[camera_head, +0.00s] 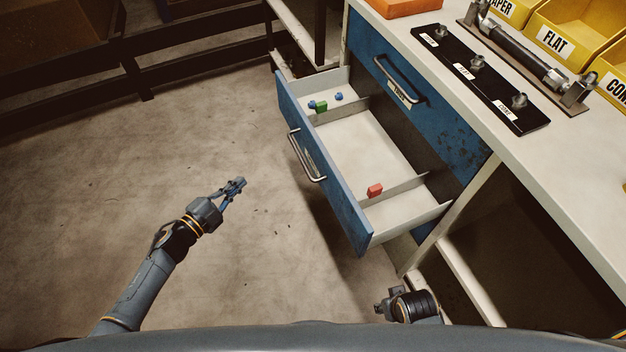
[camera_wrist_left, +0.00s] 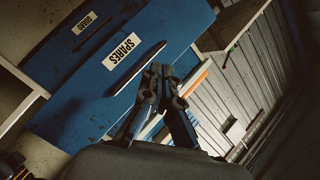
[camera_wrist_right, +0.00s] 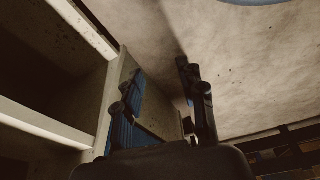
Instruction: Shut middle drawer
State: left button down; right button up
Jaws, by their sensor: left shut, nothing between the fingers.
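The open drawer (camera_head: 375,140) is pulled far out of the blue cabinet, below a closed drawer front (camera_head: 425,105). Its blue front has a metal bar handle (camera_head: 307,158). Inside lie a red block (camera_head: 375,190), a green block (camera_head: 321,106) and small blue pieces. My left gripper (camera_head: 238,183) is shut and empty, apart from the drawer front, to its left. The left wrist view shows a blue front labelled SPARES (camera_wrist_left: 122,50) with a dark handle beyond the fingertips (camera_wrist_left: 160,72). My right gripper (camera_head: 385,303) is low near the cabinet's front leg, its fingers apart (camera_wrist_right: 158,85).
The workbench top (camera_head: 560,165) holds a black strip with fittings (camera_head: 480,75), a long metal tool, yellow bins (camera_head: 555,40) and an orange tray (camera_head: 400,5). The floor (camera_head: 150,170) left of the drawer is clear. Dark shelving stands at the back left.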

pick_arm(q)
jog(key=d+r+m+g+h+b, duration=0.3)
jog(key=d+r+m+h+b, duration=0.15)
jog(key=m, duration=0.25)
jog(key=m+g+h+b, duration=0.2)
jog(key=m+g+b, duration=0.15)
jog(key=m, duration=0.25)
send_near(324, 158)
jog(key=p+x, duration=0.1)
jog(key=x, duration=0.5)
jog(key=shift+d, duration=0.15)
jog(key=shift+w+d, duration=0.2)
jog(key=shift+d, duration=0.2)
pick_arm(e)
notch_tip(324, 158, up, 8)
jog(key=w+t, duration=0.1)
jog(key=shift+w+r, duration=0.15)
jog(key=shift+w, duration=0.1)
